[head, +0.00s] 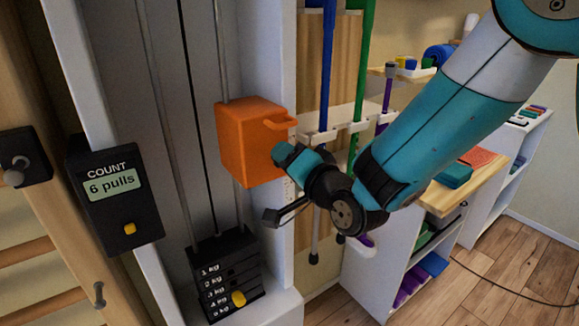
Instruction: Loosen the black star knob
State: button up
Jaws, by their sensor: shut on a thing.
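The orange carriage block (248,142) sits on the upright rail of the pulley machine, with a loop-shaped lug at its upper right. My gripper (284,160) reaches in from the right and is at the block's right side. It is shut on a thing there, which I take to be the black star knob. The knob itself does not show; my gripper and wrist cover that spot. The fingertips are not clearly visible either.
Left of the rail is a black counter (113,197) reading "6 pulls". Below the block stands a weight stack (225,276) with a yellow pin (238,299). A wooden-topped shelf unit (452,193) stands at right.

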jog(key=shift+s+a+f+n+b, duration=0.1)
jog(key=shift+n+b, duration=4.15)
jog(key=shift+n, duration=1.5)
jog(key=shift+s+a+f+n+b, duration=0.1)
jog(key=shift+a+f+n+b, duration=0.05)
jog(key=shift+n+b, duration=4.85)
jog(key=shift+s+a+f+n+b, duration=0.1)
jog(key=shift+n+b, duration=3.4)
jog(key=shift+n, duration=2.95)
jog(key=shift+w+r, duration=0.1)
jog(key=o, duration=0.9)
jog(key=shift+o, duration=0.2)
